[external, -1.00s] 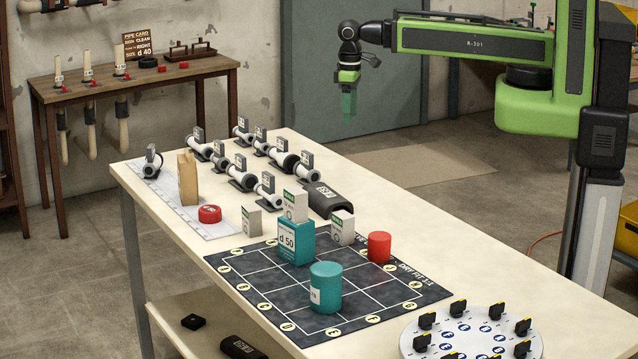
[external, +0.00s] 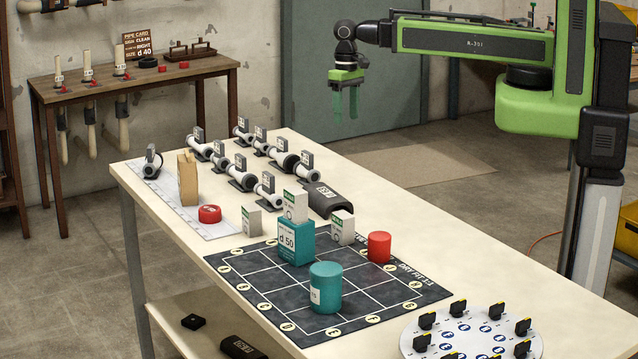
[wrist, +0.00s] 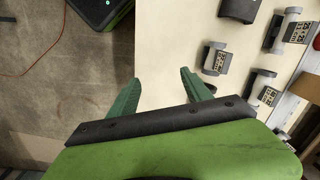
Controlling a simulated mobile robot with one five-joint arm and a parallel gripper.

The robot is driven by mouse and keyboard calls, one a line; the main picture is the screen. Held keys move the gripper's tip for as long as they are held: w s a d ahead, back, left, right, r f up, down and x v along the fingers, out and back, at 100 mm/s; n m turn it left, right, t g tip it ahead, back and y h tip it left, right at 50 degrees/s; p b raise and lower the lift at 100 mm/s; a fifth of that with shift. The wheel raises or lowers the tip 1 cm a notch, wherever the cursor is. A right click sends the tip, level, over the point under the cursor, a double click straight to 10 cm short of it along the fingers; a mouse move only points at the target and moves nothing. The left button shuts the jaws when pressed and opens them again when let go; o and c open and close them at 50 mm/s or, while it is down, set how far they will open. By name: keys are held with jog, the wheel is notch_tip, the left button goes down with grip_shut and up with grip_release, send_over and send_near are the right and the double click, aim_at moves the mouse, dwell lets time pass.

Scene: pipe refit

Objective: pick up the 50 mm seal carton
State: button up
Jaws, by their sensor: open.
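Three small white cartons with green tops are in the external view. One carton (external: 295,207) sits on top of a teal box marked d 50 (external: 296,243). Another carton (external: 251,222) stands to the left of that box, and a third carton (external: 342,227) stands to its right. Their small print is too fine to tell which is the 50 mm one. My gripper (external: 346,112) is open and empty, high above the far side of the table and well away from the cartons. Its two green fingers (wrist: 157,82) are apart in the wrist view, with no carton between them.
Pipe fittings on stands (external: 240,172) line the far part of the table. A dark grey block (external: 328,200) lies nearer the cartons. A teal cylinder (external: 326,288) and a red cylinder (external: 379,247) stand on the dark grid mat (external: 262,292). A round white dial (external: 470,338) is at front right.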

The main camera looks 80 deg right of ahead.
jog(key=w+a+m+y, duration=0.1)
jog(key=w+a+m, duration=0.3)
jog(key=a, duration=0.3)
jog(key=g+y, duration=0.2)
jog(key=g, duration=0.1)
send_near(341, 214)
jog(key=shift+h, duration=0.3)
jog(key=b+x, duration=0.8)
jog(key=b, duration=0.3)
jog(key=shift+a+f, duration=0.1)
jog(key=shift+f, duration=0.2)
jog(key=shift+s+a+f+b, duration=0.15)
jog(key=shift+b, duration=0.25)
jog(key=b+x, duration=0.4)
jog(key=x, duration=0.1)
jog(key=shift+s+b, duration=0.1)
jog(key=shift+b, duration=0.25)
grip_shut()
